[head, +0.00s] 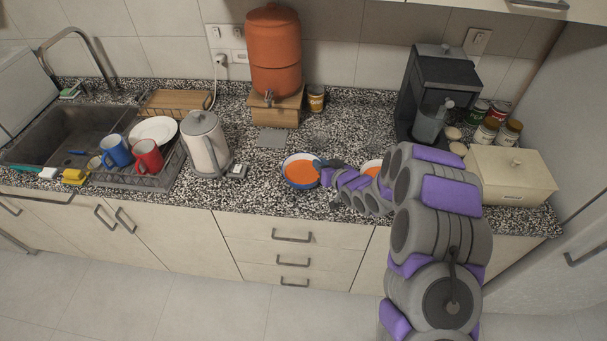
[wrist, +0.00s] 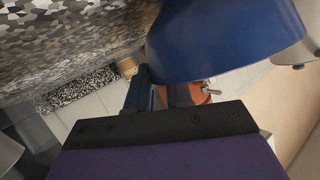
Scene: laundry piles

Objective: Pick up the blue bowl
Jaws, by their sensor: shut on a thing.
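The blue bowl (head: 300,171) has a pale rim and an orange inside, and in the head view it is at the middle of the counter. Its dark blue outer wall (wrist: 225,40) fills the upper right of the wrist view. My gripper (head: 321,165) comes from the right and is shut on the bowl's right rim. One dark finger (wrist: 138,90) shows beside the bowl in the wrist view; the other is mostly hidden. I cannot tell whether the bowl touches the counter. A second orange-filled bowl (head: 372,167) is partly hidden behind my arm.
A white kettle (head: 205,145) and a dish rack (head: 140,180) with mugs stand left. A clay water filter (head: 273,50) stands behind. A coffee machine (head: 437,95), jars (head: 486,133) and a cream box (head: 511,175) stand right. Speckled counter (head: 260,195) is clear in front.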

